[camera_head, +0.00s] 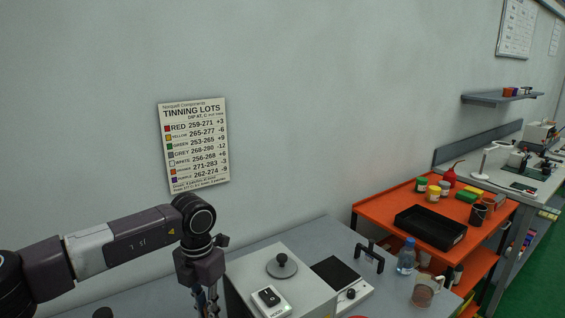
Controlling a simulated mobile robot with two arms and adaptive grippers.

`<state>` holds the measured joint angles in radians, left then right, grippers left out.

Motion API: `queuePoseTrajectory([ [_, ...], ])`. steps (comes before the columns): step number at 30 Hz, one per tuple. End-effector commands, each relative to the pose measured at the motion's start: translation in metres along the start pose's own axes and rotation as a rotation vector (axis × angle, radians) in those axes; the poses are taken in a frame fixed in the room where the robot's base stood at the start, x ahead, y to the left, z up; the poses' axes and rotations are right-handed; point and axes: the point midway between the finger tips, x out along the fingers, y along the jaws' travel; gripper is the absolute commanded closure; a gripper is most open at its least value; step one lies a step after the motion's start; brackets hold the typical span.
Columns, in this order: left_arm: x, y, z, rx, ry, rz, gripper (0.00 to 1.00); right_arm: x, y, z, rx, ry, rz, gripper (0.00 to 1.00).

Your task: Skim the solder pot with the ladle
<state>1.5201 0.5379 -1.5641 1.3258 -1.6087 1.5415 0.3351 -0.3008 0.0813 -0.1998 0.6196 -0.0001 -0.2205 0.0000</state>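A light grey box-shaped unit (245,275) stands on the bench at the bottom centre. A round grey lid with a black knob (282,265) sits on its top; I cannot tell whether this is the solder pot. No ladle can be made out. My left arm comes in from the left, and my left gripper (209,302) points down at the left side of the unit. Its fingertips are cut off by the bottom edge, so its opening is hidden. My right gripper is not in view.
A flat device with a dark plate (335,272), a black handled stand (370,256), a blue bottle (406,257) and a mug (424,291) stand to the right. An orange cart (385,206) carries a black tray (430,228). A tinning lots sign (195,145) hangs on the wall.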

Motion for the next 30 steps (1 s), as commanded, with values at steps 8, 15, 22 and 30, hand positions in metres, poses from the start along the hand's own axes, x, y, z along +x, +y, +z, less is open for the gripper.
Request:
queuePoseTrajectory([
  [8, -0.019, 0.000, 0.000, 0.000, 0.000, 0.000, 1.00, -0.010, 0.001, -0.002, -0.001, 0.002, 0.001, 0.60],
  [15, -0.034, 0.000, 0.000, 0.000, -0.001, 0.000, 1.00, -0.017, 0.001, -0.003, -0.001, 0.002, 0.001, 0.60],
  [22, -0.048, 0.000, 0.000, 0.000, -0.001, 0.000, 1.00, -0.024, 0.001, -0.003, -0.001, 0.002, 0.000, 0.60],
  [30, -0.064, 0.000, 0.000, 0.000, -0.001, 0.000, 1.00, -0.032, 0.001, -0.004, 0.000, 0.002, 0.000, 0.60],
])
